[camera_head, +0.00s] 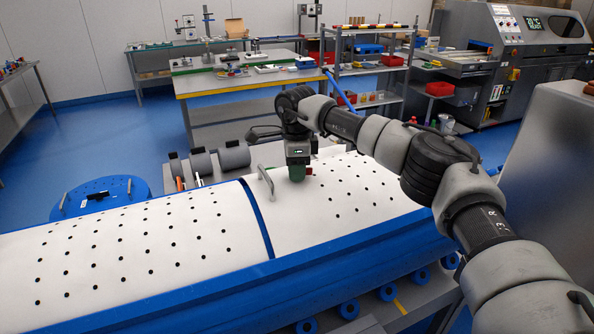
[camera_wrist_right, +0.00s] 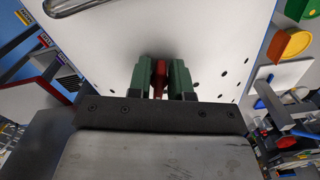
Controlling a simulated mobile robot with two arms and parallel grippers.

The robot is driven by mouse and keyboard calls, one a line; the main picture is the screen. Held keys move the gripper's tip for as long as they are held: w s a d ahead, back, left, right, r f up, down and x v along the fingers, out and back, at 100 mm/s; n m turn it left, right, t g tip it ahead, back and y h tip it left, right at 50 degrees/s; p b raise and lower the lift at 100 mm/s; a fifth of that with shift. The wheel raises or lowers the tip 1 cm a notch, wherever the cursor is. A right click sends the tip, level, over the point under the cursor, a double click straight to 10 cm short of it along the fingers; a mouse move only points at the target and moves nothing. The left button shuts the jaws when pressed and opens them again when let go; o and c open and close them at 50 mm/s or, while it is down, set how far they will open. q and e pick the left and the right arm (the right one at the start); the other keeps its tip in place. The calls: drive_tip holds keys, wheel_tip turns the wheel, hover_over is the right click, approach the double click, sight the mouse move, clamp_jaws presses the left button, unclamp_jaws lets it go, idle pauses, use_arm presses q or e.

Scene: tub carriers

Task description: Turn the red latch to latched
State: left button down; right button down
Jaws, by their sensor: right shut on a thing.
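The red latch (camera_wrist_right: 159,78) shows in the right wrist view between the two green fingers of my right gripper (camera_wrist_right: 161,84). The gripper is shut on it. In the head view a small red part of the latch (camera_head: 309,171) shows beside my right gripper (camera_head: 297,174), which points down at the white perforated cover (camera_head: 345,190) of the tub. The fingers hide most of the latch, so its exact angle is hard to tell. My left gripper is not in view.
A grey bar handle (camera_head: 266,181) stands up from the cover, left of my right gripper. A blue band (camera_head: 257,218) splits the cover from another perforated white section (camera_head: 130,250). A blue round lid (camera_head: 99,197) lies behind at left. Grey rollers (camera_head: 201,162) stand behind the tub.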

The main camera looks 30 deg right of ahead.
drive_tip(key=m, duration=0.6)
drive_tip(key=shift+w+d+r, duration=0.2)
drive_tip(key=shift+w, duration=0.15)
drive_tip(key=m, duration=0.7)
drive_tip(key=shift+w+d, duration=0.15)
drive_tip(key=shift+d, duration=0.2)
idle(0.7)
drive_tip(key=c, duration=1.1)
unclamp_jaws()
drive_tip(key=shift+f, duration=0.1)
